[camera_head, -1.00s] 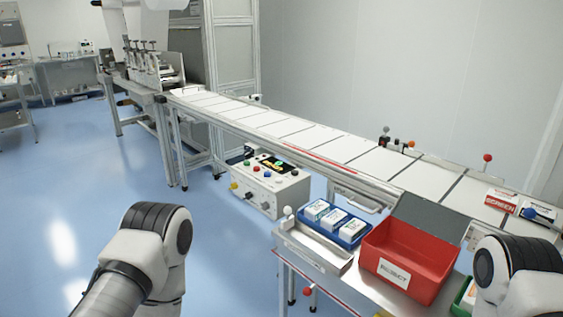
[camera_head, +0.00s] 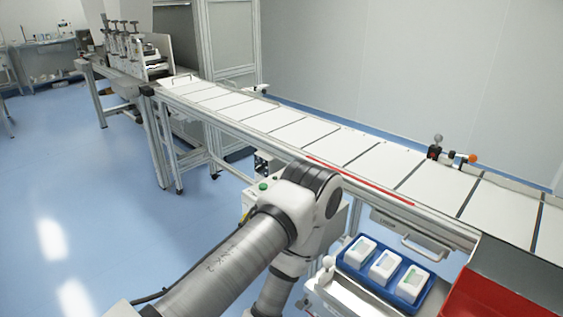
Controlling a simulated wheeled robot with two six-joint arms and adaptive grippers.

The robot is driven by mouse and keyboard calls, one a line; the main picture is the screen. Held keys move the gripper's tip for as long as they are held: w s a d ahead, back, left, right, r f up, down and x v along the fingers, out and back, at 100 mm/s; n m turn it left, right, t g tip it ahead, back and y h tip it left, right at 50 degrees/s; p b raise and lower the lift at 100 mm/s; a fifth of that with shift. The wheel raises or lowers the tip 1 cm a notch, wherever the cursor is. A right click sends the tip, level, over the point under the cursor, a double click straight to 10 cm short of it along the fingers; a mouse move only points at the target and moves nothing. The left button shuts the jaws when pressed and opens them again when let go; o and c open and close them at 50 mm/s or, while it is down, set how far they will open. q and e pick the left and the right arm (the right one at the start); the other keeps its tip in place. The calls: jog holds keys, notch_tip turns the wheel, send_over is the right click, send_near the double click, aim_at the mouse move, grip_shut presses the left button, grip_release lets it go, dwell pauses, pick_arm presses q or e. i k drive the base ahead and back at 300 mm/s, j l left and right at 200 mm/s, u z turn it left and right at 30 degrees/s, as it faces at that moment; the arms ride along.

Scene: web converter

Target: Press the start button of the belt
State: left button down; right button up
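The belt (camera_head: 300,133) runs from the back left to the right edge, with white sheets on it. The control box (camera_head: 333,226) sits under the belt's near side. My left arm covers most of the box, including most of its buttons. A green button (camera_head: 263,186) shows at the box's upper left, just left of my arm's elbow. My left arm comes in from the bottom and bends in front of the box. Its gripper is not visible. My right gripper is not in view.
A blue tray (camera_head: 343,268) with white boxes stands on a side table right of my arm. A red bin (camera_head: 490,295) is at the bottom right. A clamp-like fixture with an orange knob (camera_head: 473,158) stands at the belt's far edge. The blue floor at left is clear.

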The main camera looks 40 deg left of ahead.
aim_at(263, 186)
jog(key=i+j, duration=0.1)
jog(key=j, duration=0.25)
jog(key=i+j, duration=0.15)
jog(key=j, duration=0.2)
jog(key=i+j, duration=0.1)
jog(key=j, duration=0.25)
jog(key=i+j, duration=0.1)
jog(key=j, duration=0.25)
